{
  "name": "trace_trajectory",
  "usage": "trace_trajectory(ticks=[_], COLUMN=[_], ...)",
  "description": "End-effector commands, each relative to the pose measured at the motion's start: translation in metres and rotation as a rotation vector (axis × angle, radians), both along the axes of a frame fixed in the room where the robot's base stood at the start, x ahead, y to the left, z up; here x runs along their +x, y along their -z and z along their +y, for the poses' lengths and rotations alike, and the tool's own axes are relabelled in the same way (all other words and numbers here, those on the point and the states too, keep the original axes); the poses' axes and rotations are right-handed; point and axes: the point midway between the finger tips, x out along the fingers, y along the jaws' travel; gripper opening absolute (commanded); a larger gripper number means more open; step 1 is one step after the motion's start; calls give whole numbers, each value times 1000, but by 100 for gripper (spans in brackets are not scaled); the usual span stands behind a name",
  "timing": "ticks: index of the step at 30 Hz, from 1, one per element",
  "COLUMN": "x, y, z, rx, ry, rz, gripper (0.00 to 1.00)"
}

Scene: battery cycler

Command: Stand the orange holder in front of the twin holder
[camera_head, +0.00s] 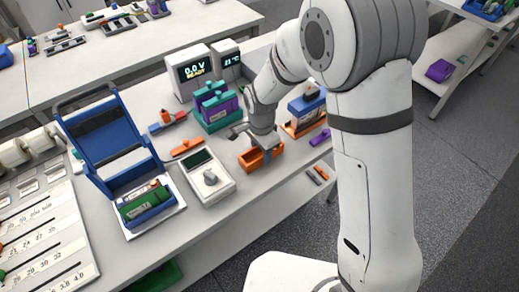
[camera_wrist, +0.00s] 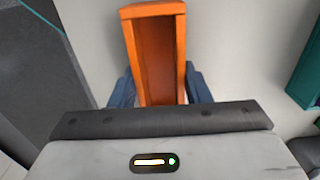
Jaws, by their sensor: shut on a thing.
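The orange holder (camera_head: 251,161) is an open, trough-like box near the front edge of the bench. My gripper (camera_head: 270,146) is shut on it from above. In the wrist view the holder (camera_wrist: 158,50) lies between my two blue fingers (camera_wrist: 160,88), its long side running away from me. I cannot tell whether it touches the bench. A teal holder (camera_head: 213,121) with teal and purple blocks, which looks like the twin holder, stands behind and left of it. A teal edge (camera_wrist: 307,78) shows at the right of the wrist view.
A white device with a knob (camera_head: 207,178) stands left of the orange holder. Two display units (camera_head: 194,68) stand behind the teal holder. An orange piece (camera_head: 187,147) lies between. A blue-and-orange unit (camera_head: 305,106) and a purple piece (camera_head: 320,137) are to the right.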

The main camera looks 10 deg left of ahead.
Motion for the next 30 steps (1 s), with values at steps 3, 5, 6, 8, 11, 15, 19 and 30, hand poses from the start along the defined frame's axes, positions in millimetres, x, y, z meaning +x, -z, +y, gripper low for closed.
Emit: trace_trajectory(ticks=[3, 5, 6, 8, 11, 15, 19, 30], x=[0, 0, 0, 0, 0, 0, 0, 0], y=[1, 1, 1, 1, 1, 0, -6, -79], z=[0, 0, 0, 0, 0, 1, 1, 2], rx=[0, 0, 0, 0, 0, 0, 2, 3], ry=[0, -1, -1, -1, -1, -1, -2, -2], rz=[0, 0, 0, 0, 0, 0, -1, -4], gripper=[51, 56, 59, 64, 65, 65, 65, 65])
